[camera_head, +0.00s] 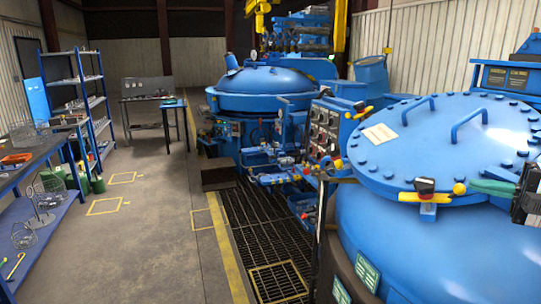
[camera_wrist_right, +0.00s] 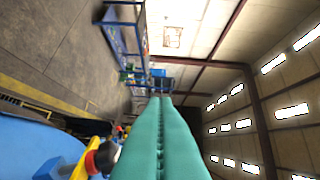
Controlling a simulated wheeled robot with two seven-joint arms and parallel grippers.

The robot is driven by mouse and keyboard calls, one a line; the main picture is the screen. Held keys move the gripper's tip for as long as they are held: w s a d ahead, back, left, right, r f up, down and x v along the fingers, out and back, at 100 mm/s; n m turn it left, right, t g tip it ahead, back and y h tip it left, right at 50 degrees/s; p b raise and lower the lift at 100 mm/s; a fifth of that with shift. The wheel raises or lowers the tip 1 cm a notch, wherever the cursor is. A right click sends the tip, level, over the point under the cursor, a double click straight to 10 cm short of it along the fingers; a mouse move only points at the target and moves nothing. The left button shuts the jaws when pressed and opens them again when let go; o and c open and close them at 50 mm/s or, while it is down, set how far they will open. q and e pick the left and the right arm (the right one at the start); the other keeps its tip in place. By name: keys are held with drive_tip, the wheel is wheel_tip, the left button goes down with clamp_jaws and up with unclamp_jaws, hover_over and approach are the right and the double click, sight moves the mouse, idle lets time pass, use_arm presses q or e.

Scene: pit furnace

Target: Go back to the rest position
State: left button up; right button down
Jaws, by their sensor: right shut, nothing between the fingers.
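My right gripper (camera_head: 476,184) comes in at the right edge of the head view, beside the rim of the near blue furnace lid (camera_head: 455,140). Its green fingers lie together with nothing between them. They also fill the lower middle of the right wrist view (camera_wrist_right: 160,100), closed along their length. A red-and-black knob on a yellow clamp (camera_head: 426,187) is just left of the fingertips. A similar red-and-black knob (camera_wrist_right: 104,156) shows left of the fingers in the wrist view. My left gripper is in neither view.
The near blue furnace body (camera_head: 440,245) fills the lower right. A second blue furnace (camera_head: 262,82) stands behind it. A control panel (camera_head: 324,130) is between them. Blue shelves (camera_head: 80,90) and a workbench (camera_head: 40,150) line the left. The concrete floor (camera_head: 150,225) is open in between.

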drive_tip(key=w+a+f+m+t+h, duration=0.2)
drive_tip(key=a+f+m+t+h, duration=0.25)
drive_tip(key=a+f+m, duration=0.3)
drive_tip(key=w+a+f+m+t+h, duration=0.25)
drive_tip(key=a+f+m+t, duration=0.35)
drive_tip(key=f, duration=0.3)
drive_tip(key=s+a+f+m+g+h, duration=0.3)
drive_tip(key=s+f+m+g+h, duration=0.6)
drive_tip(key=s+f+m, duration=0.65)
drive_tip(key=s+a+f+g, duration=0.2)
drive_tip(key=s+f+g, duration=0.1)
drive_tip(key=s, duration=0.4)
drive_tip(key=s+a+f+g+y, duration=0.1)
drive_tip(key=s+f+g, duration=0.15)
drive_tip(key=s, duration=0.45)
drive_tip(key=s+a+f+g, duration=0.2)
drive_tip(key=s+f, duration=0.2)
drive_tip(key=s, duration=0.3)
wheel_tip(320, 180, down, 26)
drive_tip(key=n+g, duration=0.1)
drive_tip(key=s+d+f+g+b, duration=0.1)
drive_tip(key=s+d+f, duration=0.2)
drive_tip(key=s+f, duration=1.4)
drive_tip(key=shift+g, duration=0.3)
drive_tip(key=shift+d+f, duration=0.1)
